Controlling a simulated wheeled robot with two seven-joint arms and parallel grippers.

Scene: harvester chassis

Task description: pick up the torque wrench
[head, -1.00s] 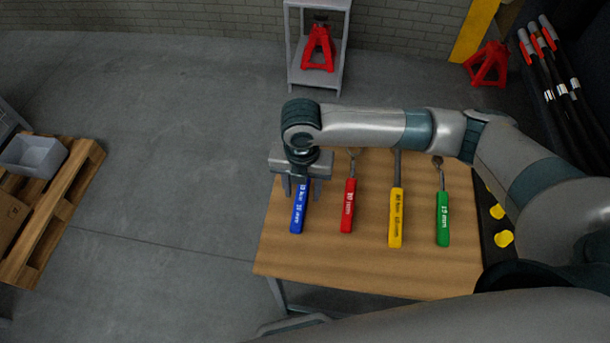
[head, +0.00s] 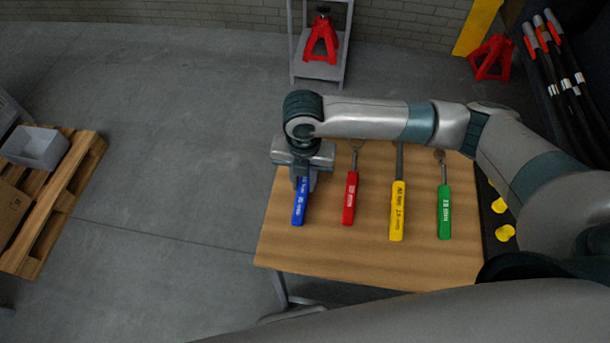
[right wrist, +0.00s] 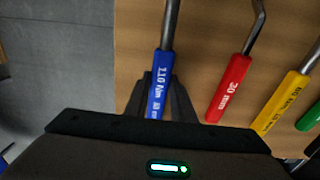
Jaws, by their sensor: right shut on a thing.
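Several tools with coloured handles lie side by side on a wooden table (head: 335,257). The leftmost has a blue handle (head: 299,208) whose label in the right wrist view (right wrist: 157,92) seems to read 110 Nm; I take it as the torque wrench. My right gripper (head: 302,182) is over the upper part of this handle, its fingers closed around it from both sides. The far shaft of the blue tool is hidden behind the gripper in the head view but shows in the right wrist view. The left gripper is out of view.
To the right lie a red-handled tool (head: 349,199), a yellow-handled one (head: 397,212) and a green-handled one (head: 444,213). A dark strip with yellow pieces (head: 505,233) runs along the table's right side. A pallet (head: 58,207) stands at the left; the floor between is clear.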

